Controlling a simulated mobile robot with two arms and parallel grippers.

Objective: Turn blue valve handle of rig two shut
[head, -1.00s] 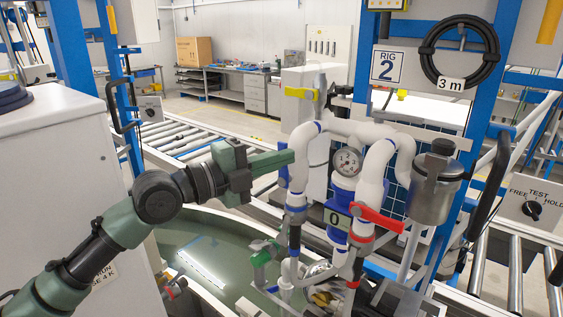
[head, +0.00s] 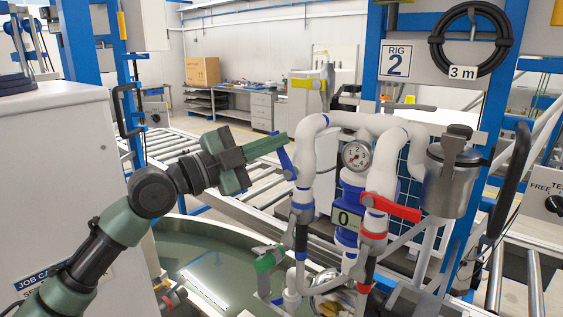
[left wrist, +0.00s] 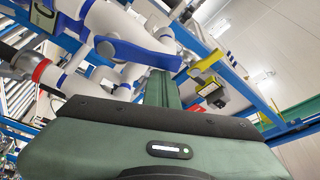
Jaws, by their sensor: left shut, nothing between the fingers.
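The blue valve handle (head: 286,163) sits on the left white pipe of rig two. In the head view it slants, its upper end to the left, just below my left gripper's fingertips (head: 284,138). It also shows in the left wrist view (left wrist: 132,53), running across the pipe, its right end close to the fingers (left wrist: 161,78). My left gripper is shut and empty, its fingers pointing right. I cannot tell whether they touch the handle. My right gripper is not in view. The rig carries a "RIG 2" sign (head: 397,62).
A red handle (head: 392,207), a gauge (head: 355,155) and a metal canister (head: 450,185) are on the same rig. A green handle (head: 268,260) is below, over a water tank (head: 190,245). A yellow handle (head: 305,84) is at the upper left of the pipes.

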